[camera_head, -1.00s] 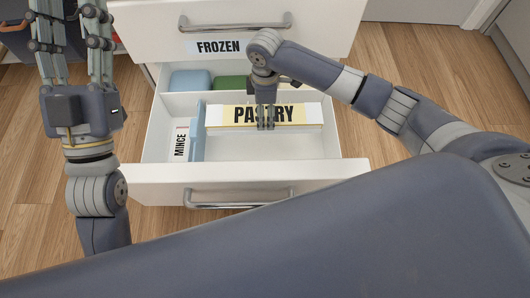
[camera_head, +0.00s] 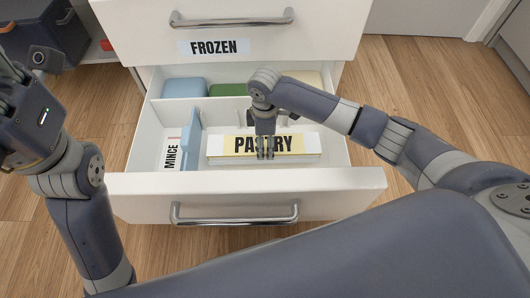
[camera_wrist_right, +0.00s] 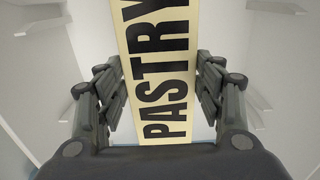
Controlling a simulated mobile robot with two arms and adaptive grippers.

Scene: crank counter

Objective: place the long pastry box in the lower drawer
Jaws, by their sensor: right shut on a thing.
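The long pastry box (camera_head: 305,150), cream and white with a PASTRY label, is in the front part of the open lower drawer (camera_head: 130,184), right of a light-blue divider (camera_head: 191,142). My right gripper (camera_head: 265,155) comes down from above and is shut on the box. In the right wrist view, the fingers (camera_wrist_right: 160,95) flank the box (camera_wrist_right: 160,60). Whether the box touches the drawer floor is unclear. My left gripper (camera_head: 8,85) is at the left edge, partly cut off; its jaw opening cannot be judged.
A MINCE label (camera_head: 172,152) lies left of the divider. Blue (camera_head: 185,87), green (camera_head: 231,89) and cream items sit in the rear compartment. The drawer marked FROZEN (camera_head: 215,47) is above and behind. A dark bin (camera_head: 45,35) stands at the far left.

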